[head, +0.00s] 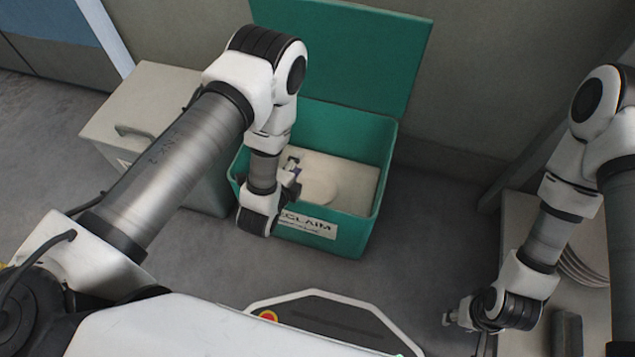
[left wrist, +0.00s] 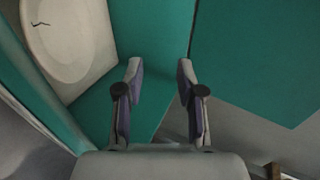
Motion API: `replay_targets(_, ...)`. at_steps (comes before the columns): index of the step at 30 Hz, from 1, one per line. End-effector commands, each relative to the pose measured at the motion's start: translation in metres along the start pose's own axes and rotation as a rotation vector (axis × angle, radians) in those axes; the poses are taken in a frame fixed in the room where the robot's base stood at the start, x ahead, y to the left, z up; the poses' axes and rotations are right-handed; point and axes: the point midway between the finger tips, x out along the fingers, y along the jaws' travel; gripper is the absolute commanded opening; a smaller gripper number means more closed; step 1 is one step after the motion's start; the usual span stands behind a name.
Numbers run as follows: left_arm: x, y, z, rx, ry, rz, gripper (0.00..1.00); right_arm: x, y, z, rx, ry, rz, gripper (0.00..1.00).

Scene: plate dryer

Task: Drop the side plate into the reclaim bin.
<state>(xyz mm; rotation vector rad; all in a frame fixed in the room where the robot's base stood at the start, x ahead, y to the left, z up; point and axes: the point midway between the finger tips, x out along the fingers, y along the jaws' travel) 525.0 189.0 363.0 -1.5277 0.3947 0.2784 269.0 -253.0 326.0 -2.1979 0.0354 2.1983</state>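The reclaim bin (head: 345,228) is a green box with its lid (head: 345,50) standing open and a label reading "RECLAIM" on its front. A pale round plate (head: 318,184) lies inside it on a pale surface. In the left wrist view the plate (left wrist: 68,35) is at the upper left and bears a dark crack-like mark. My left gripper (head: 291,176) is over the left part of the bin, partly hidden by its own wrist. Its fingers (left wrist: 160,95) are apart with nothing between them. My right gripper (head: 452,318) is low at the right, its fingertips unclear.
A pale lidded box (head: 150,95) with a handle stands left of the reclaim bin. Several plates (head: 582,268) stand at the right on a pale surface (head: 518,212), partly behind my right arm. Floor between the bin and that surface is clear.

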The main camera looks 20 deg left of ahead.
Motion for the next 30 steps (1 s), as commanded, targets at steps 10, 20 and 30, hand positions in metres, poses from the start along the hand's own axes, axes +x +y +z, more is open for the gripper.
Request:
replay_targets(10, -0.03, 0.002, 0.0, 0.0, 0.001, 0.006, 0.38, 0.0, 0.0, 0.0, 0.0, 0.0, 0.0, 0.4)
replay_targets(20, -0.108, 0.002, 0.0, 0.001, 0.0, 0.005, 0.38, 0.0, 0.0, 0.0, 0.0, 0.0, 0.0, 0.4)
replay_targets(30, -0.12, 0.0, 0.0, 0.0, 0.0, 0.0, 0.38, 0.0, 0.0, 0.0, 0.0, 0.0, 0.0, 0.4)
